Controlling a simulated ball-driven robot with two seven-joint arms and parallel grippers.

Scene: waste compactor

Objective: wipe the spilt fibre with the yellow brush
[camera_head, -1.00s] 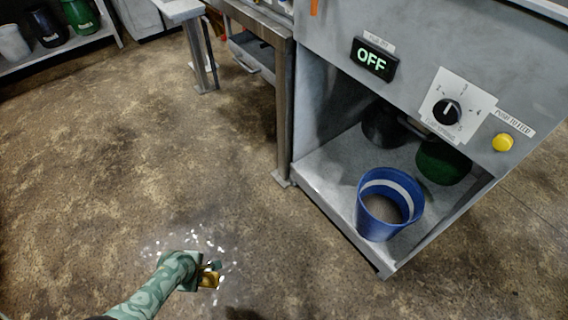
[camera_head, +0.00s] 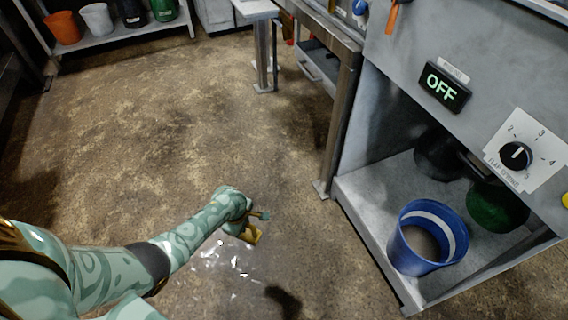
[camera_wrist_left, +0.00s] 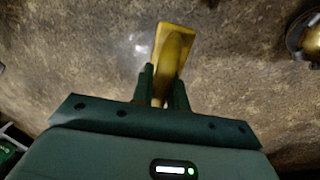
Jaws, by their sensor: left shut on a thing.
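The spilt fibre (camera_head: 236,264) is a scatter of white bits on the brown floor, left of the compactor. My left arm reaches in from the left over it. My left gripper (camera_head: 250,216) is shut on the yellow brush (camera_head: 251,235), low over the floor at the upper right edge of the scatter. In the left wrist view the yellow brush (camera_wrist_left: 173,48) points away between the two green fingers of the gripper (camera_wrist_left: 161,88). A pale patch shows on the floor beside it. I cannot tell whether the brush touches the floor. My right gripper is not in view.
The grey compactor (camera_head: 375,200) stands at right, its display reading OFF. A blue bin (camera_head: 405,255), a dark bin and a green bin (camera_head: 497,207) sit in its base. A metal table leg (camera_head: 338,125) is beside it. Floor is clear behind the arm.

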